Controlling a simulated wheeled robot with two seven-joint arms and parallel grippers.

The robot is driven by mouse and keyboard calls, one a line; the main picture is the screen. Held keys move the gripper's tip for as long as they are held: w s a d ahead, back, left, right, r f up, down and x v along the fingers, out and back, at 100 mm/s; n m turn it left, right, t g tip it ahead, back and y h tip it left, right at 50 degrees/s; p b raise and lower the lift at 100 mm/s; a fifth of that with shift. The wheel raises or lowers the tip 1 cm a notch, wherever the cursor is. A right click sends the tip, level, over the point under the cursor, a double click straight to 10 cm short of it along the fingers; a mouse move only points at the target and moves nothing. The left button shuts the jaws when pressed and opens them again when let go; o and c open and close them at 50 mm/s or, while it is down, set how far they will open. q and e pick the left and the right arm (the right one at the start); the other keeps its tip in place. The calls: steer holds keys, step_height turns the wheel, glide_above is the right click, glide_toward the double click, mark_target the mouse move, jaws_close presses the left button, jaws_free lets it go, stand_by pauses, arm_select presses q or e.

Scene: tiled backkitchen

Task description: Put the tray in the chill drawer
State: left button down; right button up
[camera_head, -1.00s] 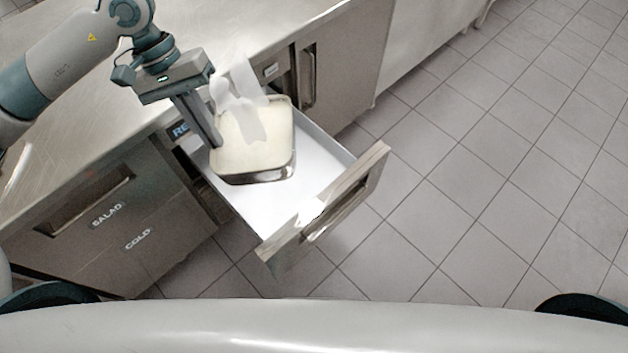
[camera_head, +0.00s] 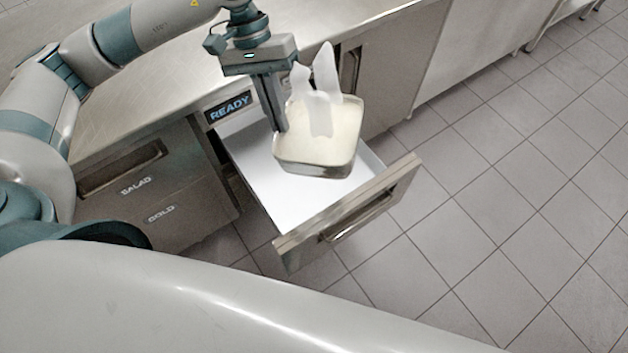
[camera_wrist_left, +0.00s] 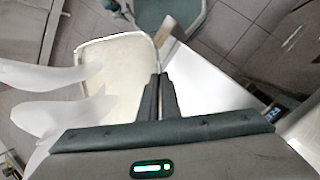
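The tray (camera_head: 318,168) is a rounded metal pan with cream contents, and white, partly see-through pieces (camera_head: 322,105) stick up from it. My left gripper (camera_head: 279,126) comes down from above, its fingers together at the tray's left rim. In the left wrist view the closed fingers (camera_wrist_left: 160,80) meet the edge of the tray (camera_wrist_left: 118,42). The tray is over the open white drawer (camera_head: 283,192), towards its right side. I cannot tell whether it touches the drawer floor. The drawer's front label is not visible. My right gripper is not in view.
A steel counter (camera_head: 140,95) runs behind the drawer. A READY label (camera_head: 230,108) is on the cabinet behind it. Closed fronts marked SALAD (camera_head: 136,186) and COLD (camera_head: 161,213) are at left. Tiled floor (camera_head: 480,190) is clear at right.

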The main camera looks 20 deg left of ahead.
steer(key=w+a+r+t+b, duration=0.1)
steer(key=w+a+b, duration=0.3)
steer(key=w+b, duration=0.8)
arm_select(q)
steer(key=w+d+f+n+t+b, duration=0.1)
steer(key=f+n, duration=0.6)
steer(key=f, duration=0.7)
steer(key=w+d+f+n+t+b, duration=0.1)
steer(key=f+n+b, duration=0.4)
steer(key=f, duration=1)
steer(key=w+n+t, duration=0.1)
steer(key=n+t, duration=0.1)
steer(key=shift+w+d+f+t+b, duration=0.2)
steer(key=shift+w+t+b, duration=0.1)
steer(key=shift+b, duration=0.05)
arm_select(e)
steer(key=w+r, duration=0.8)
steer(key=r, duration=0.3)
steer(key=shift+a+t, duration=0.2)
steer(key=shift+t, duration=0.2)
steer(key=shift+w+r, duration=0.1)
